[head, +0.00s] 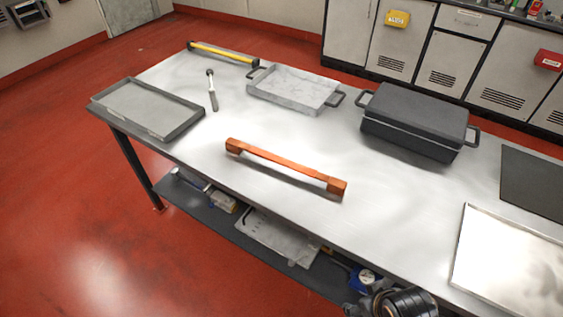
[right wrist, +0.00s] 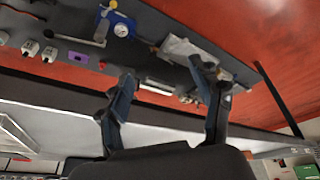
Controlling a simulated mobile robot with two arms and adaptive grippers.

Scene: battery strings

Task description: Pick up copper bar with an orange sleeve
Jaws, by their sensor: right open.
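The copper bar with an orange sleeve (head: 286,167) lies on the steel table in the head view, near its front edge. It runs slantwise, with a blocky copper-coloured piece at each end. Nothing touches it from above. My right gripper (right wrist: 162,72) shows in the right wrist view with its two fingers spread apart and nothing between them. That view looks at the table's edge and lower shelf, and I cannot make out the bar there. Part of my right arm shows at the bottom of the head view, to the right of and apart from the bar. My left gripper is not in view.
The table (head: 225,140) also bears a grey tray (head: 190,118), a light pan with handles (head: 262,97), a dark lidded case (head: 415,112), a small tool (head: 212,92), a yellow bar (head: 222,52) and a shiny sheet (head: 510,262). The surface around the bar is clear.

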